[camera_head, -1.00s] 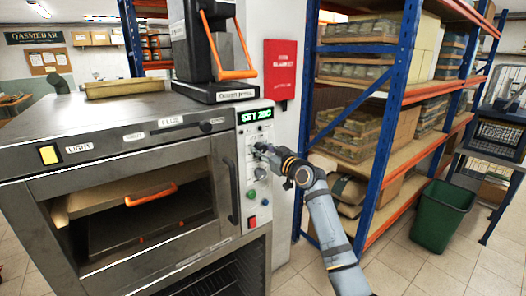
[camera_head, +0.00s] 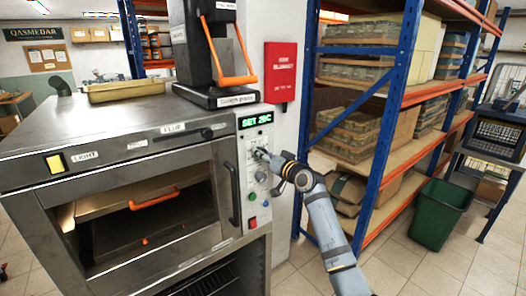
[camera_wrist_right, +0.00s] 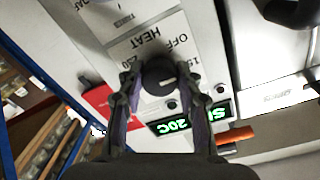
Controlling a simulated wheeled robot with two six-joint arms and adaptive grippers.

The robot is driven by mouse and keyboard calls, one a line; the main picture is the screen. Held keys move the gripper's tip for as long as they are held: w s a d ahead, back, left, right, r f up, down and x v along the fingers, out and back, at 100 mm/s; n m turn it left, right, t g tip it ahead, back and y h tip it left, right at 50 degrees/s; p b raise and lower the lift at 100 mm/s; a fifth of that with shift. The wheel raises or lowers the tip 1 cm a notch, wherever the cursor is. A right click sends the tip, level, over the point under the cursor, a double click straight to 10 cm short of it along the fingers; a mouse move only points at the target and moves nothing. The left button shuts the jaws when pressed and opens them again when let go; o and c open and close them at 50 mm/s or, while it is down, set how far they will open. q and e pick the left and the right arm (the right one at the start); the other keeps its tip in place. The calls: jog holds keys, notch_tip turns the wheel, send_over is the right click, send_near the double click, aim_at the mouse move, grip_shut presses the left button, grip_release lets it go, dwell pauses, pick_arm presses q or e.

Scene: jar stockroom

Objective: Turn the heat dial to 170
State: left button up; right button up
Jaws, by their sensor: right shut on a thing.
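The heat dial (camera_wrist_right: 160,77) is a dark round knob with a pale mark on the oven's light control panel (camera_head: 262,210). In the wrist view it sits between the fingertips of my right gripper (camera_wrist_right: 158,82), which is shut on it. The HEAT and OFF lettering beside it appears upside down there. In the head view my right gripper (camera_head: 262,155) reaches the panel from the right and hides the dial. The green display (camera_head: 256,120) above it reads SET 20C. My left gripper is not in view.
The steel oven (camera_head: 130,150) has an orange-handled tray inside and a dark door handle (camera_head: 233,192). A black machine with an orange lever (camera_head: 228,50) stands on top. A red box (camera_head: 280,72) hangs on the wall. Blue-orange shelving (camera_head: 388,120) and a green bin (camera_head: 438,215) stand right.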

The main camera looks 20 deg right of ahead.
jog(key=shift+m+p, duration=3.5)
jog(key=shift+m, duration=2.6)
jog(key=o, duration=1.2)
jog(key=shift+c, duration=0.2)
